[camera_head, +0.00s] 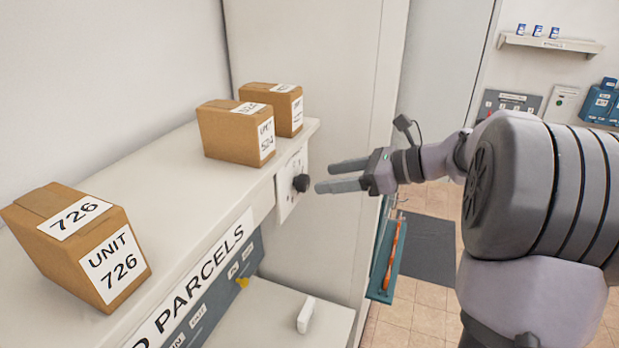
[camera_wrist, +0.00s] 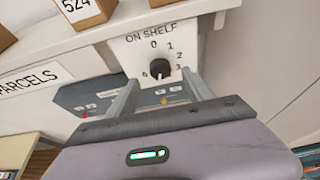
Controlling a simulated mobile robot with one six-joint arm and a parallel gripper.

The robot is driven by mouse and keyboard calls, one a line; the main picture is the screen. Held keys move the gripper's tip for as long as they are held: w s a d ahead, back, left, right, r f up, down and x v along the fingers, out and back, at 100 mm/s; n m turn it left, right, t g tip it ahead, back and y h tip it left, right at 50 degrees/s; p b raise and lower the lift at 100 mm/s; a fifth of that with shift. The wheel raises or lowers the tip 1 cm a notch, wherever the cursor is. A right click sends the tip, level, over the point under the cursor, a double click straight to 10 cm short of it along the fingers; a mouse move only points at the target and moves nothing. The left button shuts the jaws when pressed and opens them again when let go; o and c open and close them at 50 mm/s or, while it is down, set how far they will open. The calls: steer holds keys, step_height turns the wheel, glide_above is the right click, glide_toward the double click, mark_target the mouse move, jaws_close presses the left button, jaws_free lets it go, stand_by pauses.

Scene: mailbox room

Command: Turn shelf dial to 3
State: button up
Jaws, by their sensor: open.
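The shelf dial is a black round knob (camera_head: 301,183) on a white plate at the end of the shelf front. In the wrist view the knob (camera_wrist: 159,69) sits under the words "ON SHELF", with 0 above it, 1, 2 and 3 down its right side and a 6 at its left. I cannot tell for sure which number its mark points to. My gripper (camera_head: 326,177) is open and empty, just to the right of the knob in the head view. In the wrist view its two fingers (camera_wrist: 159,77) reach toward the dial, one on each side, apparently short of it.
A shelf (camera_head: 130,165) holds a box marked 726 (camera_head: 80,243), a box marked 524 (camera_head: 236,135) and another box (camera_head: 285,108) close to the dial. Below is a blue-grey panel (camera_head: 215,297) with a yellow knob. A tall pale cabinet (camera_head: 330,60) stands behind.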

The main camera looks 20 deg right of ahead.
mark_target(307, 183)
steer(key=x, duration=0.6)
jaws_close()
steer(key=shift+f+b, duration=0.1)
steer(key=shift+b, duration=0.25)
